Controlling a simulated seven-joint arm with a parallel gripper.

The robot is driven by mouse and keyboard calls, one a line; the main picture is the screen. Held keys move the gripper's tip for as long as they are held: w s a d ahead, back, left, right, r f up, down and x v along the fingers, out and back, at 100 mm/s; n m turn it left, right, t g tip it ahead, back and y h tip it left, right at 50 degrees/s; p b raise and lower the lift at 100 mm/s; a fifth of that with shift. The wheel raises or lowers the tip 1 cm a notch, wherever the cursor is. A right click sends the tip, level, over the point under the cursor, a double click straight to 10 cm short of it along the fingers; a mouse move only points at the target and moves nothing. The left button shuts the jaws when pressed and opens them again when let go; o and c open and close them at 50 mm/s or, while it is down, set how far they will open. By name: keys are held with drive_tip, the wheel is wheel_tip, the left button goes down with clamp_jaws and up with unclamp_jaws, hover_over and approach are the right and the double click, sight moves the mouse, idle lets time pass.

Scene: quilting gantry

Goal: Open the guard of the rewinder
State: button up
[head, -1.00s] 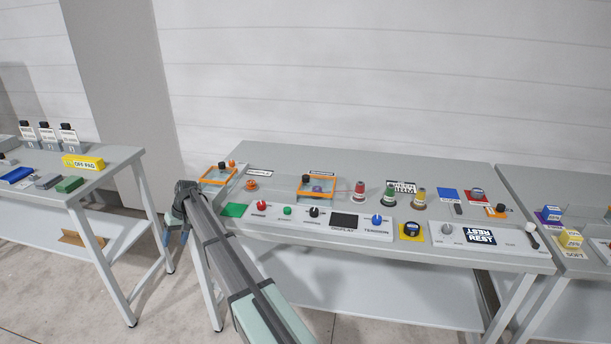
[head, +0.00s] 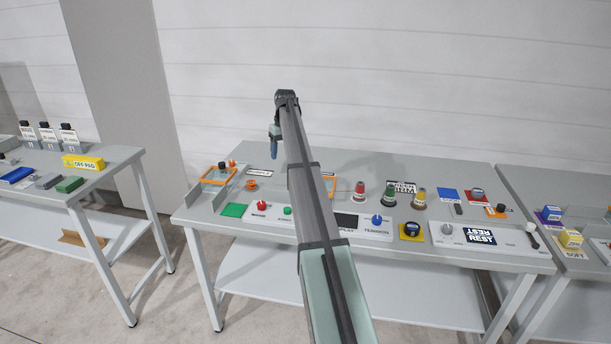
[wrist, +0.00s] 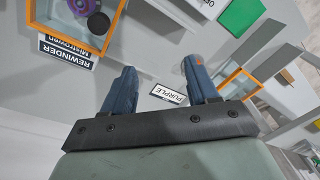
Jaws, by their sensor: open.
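The rewinder guard (wrist: 113,32) is an orange-framed clear cover with a black knob (wrist: 98,23), at the upper left of the wrist view. It looks shut over a purple part (wrist: 80,7). A REWINDER label (wrist: 68,53) lies along its edge. In the head view my arm hides most of this guard; an orange bit (head: 330,185) shows right of the arm. My gripper (wrist: 160,68) is open and empty, with its blue fingers apart above the bench. In the head view it hangs (head: 274,152) above the bench's back left part, left of the guard.
A second orange-framed box (head: 218,176) with a black knob stands at the bench's left end. A PURPLE label (wrist: 168,94) lies between the two frames. A control panel (head: 377,234) runs along the front; coloured cones (head: 389,193) stand to the right.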

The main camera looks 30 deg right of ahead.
drive_tip(key=s+d+r, duration=0.3)
drive_tip(key=s+d, duration=0.1)
drive_tip(key=d, duration=0.4)
drive_tip(key=shift+m+g+h, duration=0.4)
wheel_tip(320, 180, down, 14)
drive_tip(key=shift+r, duration=0.1)
drive_tip(key=shift+c, duration=0.3)
clamp_jaws()
